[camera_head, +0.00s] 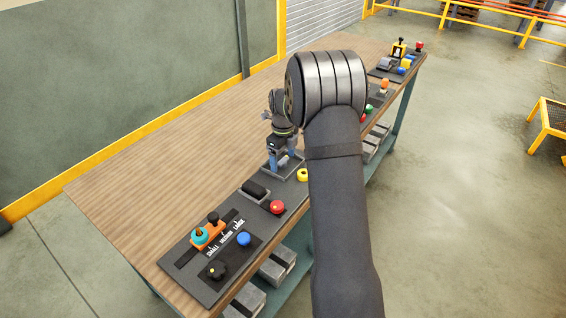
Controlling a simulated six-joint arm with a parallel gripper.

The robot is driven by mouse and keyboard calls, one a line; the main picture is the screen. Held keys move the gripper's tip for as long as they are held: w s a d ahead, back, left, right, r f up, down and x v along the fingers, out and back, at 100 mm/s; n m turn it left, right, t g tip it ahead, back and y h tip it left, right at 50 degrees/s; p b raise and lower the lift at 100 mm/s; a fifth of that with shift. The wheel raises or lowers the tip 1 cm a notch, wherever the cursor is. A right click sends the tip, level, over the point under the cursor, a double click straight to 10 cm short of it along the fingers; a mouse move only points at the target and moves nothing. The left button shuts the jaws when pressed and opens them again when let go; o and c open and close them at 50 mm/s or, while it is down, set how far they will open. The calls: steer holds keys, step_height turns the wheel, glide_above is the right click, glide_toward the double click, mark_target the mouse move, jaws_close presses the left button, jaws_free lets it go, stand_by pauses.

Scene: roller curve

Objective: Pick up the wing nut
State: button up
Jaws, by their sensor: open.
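I cannot make out a wing nut for certain in the head view; it may be hidden by my arm or gripper, or too small to tell. My gripper (284,164) is open and points down over a grey square fixture (270,174) on the dark board. Blue upright parts show at the gripper's lower end, and I cannot tell whether they belong to the gripper or the fixture. I see nothing held between the fingers.
The dark board (207,289) lies along the wooden table (160,190). The table's left side is clear. My arm hides part of the board.

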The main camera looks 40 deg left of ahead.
steer(key=c, duration=1.1)
steer(key=shift+o, duration=0.2)
steer(key=shift+r, duration=0.2)
